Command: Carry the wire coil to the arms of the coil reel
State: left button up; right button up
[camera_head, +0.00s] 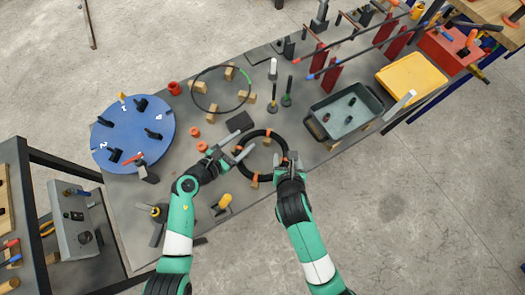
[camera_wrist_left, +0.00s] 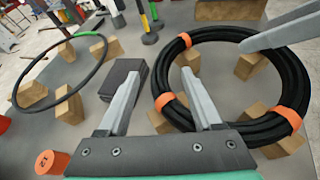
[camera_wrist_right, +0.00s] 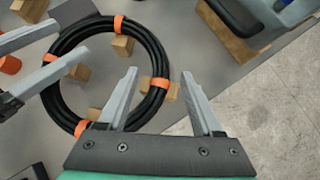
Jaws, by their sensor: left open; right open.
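The wire coil (camera_head: 284,141) is a black ring with orange bands, resting on wooden blocks on the grey table. It shows large in the left wrist view (camera_wrist_left: 290,75) and right wrist view (camera_wrist_right: 60,100). My left gripper (camera_head: 236,148) is open at the coil's left side; one finger overlaps the rim in its wrist view. My right gripper (camera_head: 288,161) is open at the opposite side, and the rim appears between its fingers in its wrist view. Contact is unclear. A dark armed fixture with a yellow hub (camera_head: 156,212), near the table's left front edge, may be the coil reel.
A thinner black hoop (camera_head: 222,112) with a green section rests on blocks behind. A blue disc (camera_head: 115,145) with black clamps stands at the left. A grey-green bin (camera_head: 322,118) and yellow tray (camera_head: 411,74) are to the right. A dark block (camera_head: 239,122) lies near the coil.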

pick_arm(q)
jog(key=shift+w+d+f, duration=0.2)
jog(key=shift+w+d, duration=0.15)
jog(key=shift+w, duration=0.1)
pick_arm(e)
jog(key=shift+w+f, duration=0.4)
jog(key=shift+f, duration=0.05)
pick_arm(q)
grip_shut()
pick_arm(e)
grip_shut()
pick_arm(q)
jog(key=shift+f, duration=0.1)
jog(key=shift+s+a+f, duration=0.1)
jog(key=shift+s+f, duration=0.05)
jog(key=shift+f, duration=0.05)
pick_arm(e)
jog(key=shift+d, duration=0.1)
